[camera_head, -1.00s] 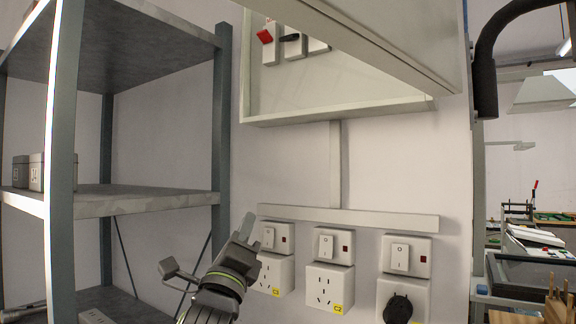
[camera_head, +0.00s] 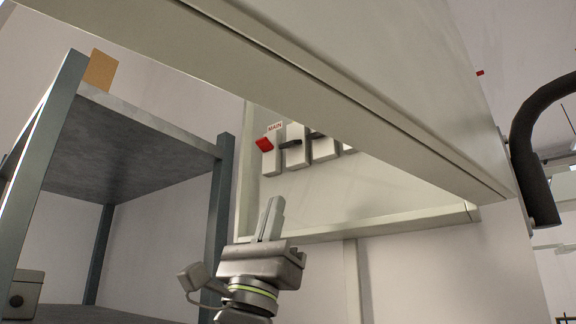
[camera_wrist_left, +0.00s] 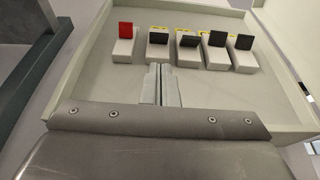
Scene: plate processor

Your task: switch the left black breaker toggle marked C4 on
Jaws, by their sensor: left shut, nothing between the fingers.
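A row of breakers sits inside a pale open box (camera_head: 385,228) on the wall. The leftmost has a red toggle (camera_head: 264,144) under a MAIN label. Beside it on the right is the leftmost black toggle (camera_head: 290,144), also in the left wrist view (camera_wrist_left: 158,38). Several black toggles stand in that row. The yellow labels are too small to read, so I cannot tell which is C4. My left gripper (camera_head: 271,204) is shut and empty. In the left wrist view its fingertips (camera_wrist_left: 161,70) point at the row, just below the leftmost black breaker and apart from it. My right gripper is not in view.
The box's large lid (camera_head: 300,75) hangs over the breakers and hides some of them in the head view. A metal shelf (camera_head: 120,130) stands at the left. A dark curved handle (camera_head: 537,150) is at the right.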

